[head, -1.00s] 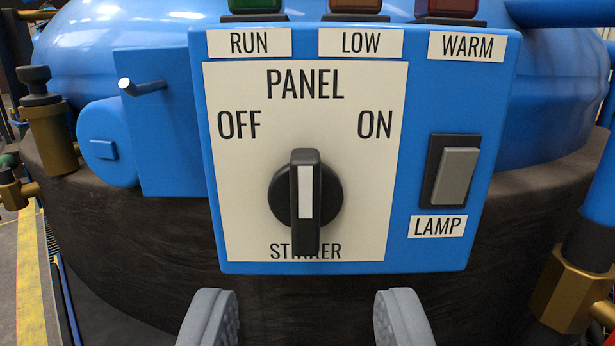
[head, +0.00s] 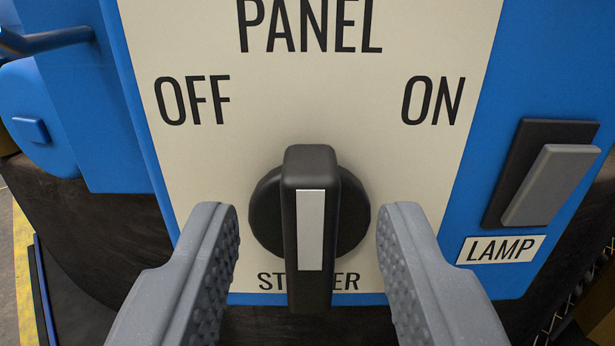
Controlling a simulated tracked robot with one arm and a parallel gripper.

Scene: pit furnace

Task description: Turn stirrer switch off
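The stirrer switch (head: 310,225) is a black rotary knob with a raised bar handle and a white stripe. Its bar stands vertical, between the OFF label (head: 192,100) at upper left and the ON label (head: 432,100) at upper right. The knob's lower end covers part of the STIRRER label (head: 345,282). My gripper (head: 308,240) is open, with one grey ribbed finger on each side of the knob. Gaps show between both fingers and the bar, and nothing is held.
The blue panel box (head: 500,90) carries a grey lamp rocker switch (head: 548,185) on the right, above a LAMP label (head: 500,249). A blue lever rod (head: 45,42) sticks out at upper left. Dark furnace wall (head: 85,235) lies below and left.

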